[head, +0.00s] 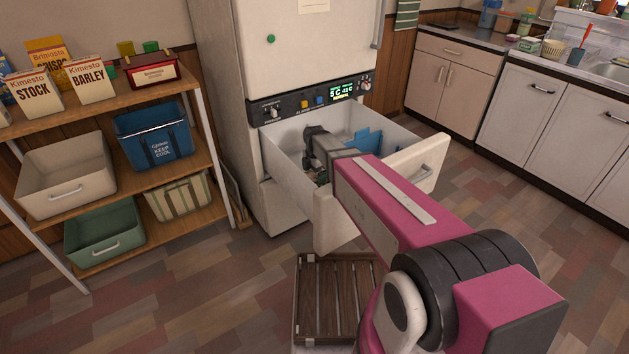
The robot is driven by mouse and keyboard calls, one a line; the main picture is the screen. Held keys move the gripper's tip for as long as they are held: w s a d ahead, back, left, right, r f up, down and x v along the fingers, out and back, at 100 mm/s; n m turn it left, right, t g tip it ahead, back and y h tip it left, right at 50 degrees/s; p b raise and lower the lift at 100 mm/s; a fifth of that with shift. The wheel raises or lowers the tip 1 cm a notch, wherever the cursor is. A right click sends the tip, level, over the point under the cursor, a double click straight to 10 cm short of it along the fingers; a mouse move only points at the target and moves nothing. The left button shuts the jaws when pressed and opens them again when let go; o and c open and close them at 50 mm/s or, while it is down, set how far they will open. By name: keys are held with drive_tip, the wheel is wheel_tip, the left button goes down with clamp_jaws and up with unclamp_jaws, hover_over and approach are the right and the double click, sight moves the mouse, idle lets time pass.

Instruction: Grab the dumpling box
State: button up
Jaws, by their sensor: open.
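An open white drawer (287,167) juts out from the lower part of the fridge. My arm reaches over its front, and my gripper (321,176) is down inside it at the left part, open. The fingers are small and partly hidden by my arm. A small patch of items shows beside the gripper at the drawer bottom, too small to make out. A blue item or divider (368,141) stands in the drawer's right part, behind my arm. I cannot tell which thing is the dumpling box; no label in the drawer is readable.
The drawer front (420,165) and side walls surround my gripper closely. The fridge panel (318,97) is just above and behind. A slatted wooden piece (335,290) is below my arm. A shelf (193,148) with boxes and bins stands left. Floor at right is clear.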

drive_tip(key=shift+f, duration=0.95)
drive_tip(key=c, duration=1)
drive_tip(key=shift+r, duration=0.1)
